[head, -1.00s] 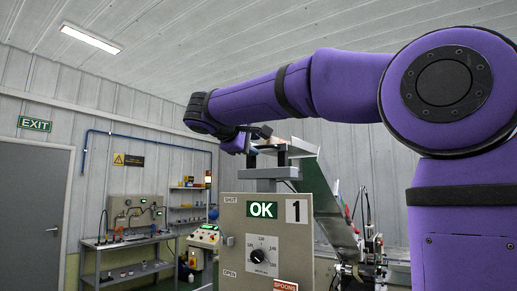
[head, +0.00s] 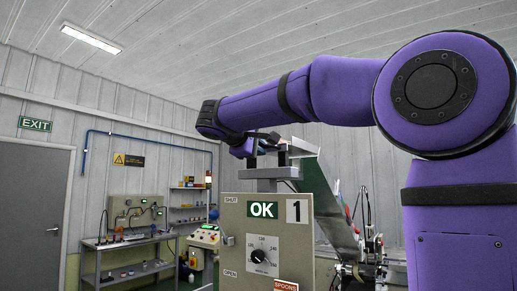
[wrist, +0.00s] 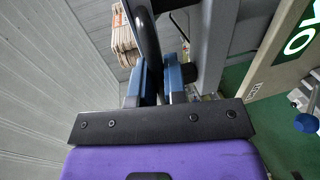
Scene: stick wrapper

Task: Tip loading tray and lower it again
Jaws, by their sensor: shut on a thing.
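My gripper (wrist: 158,75) shows in the wrist view with its two blue fingers shut on a black curved handle (wrist: 147,30). In the head view my gripper (head: 250,147) is at the end of the purple arm, above the grey control panel. The loading tray is mostly hidden there by my gripper and the panel's top; a pale, tilted piece (head: 300,146) beside the gripper may be part of it. In the wrist view a stack of pale wooden sticks (wrist: 124,40) lies left of the handle. How far the tray is tipped I cannot tell.
The control panel (head: 237,235), with an OK sign, a number 1 and a dial, stands close below my gripper. A green sloping chute (head: 325,200) runs down to its right. A workbench (head: 125,243) and shelves are at the back left.

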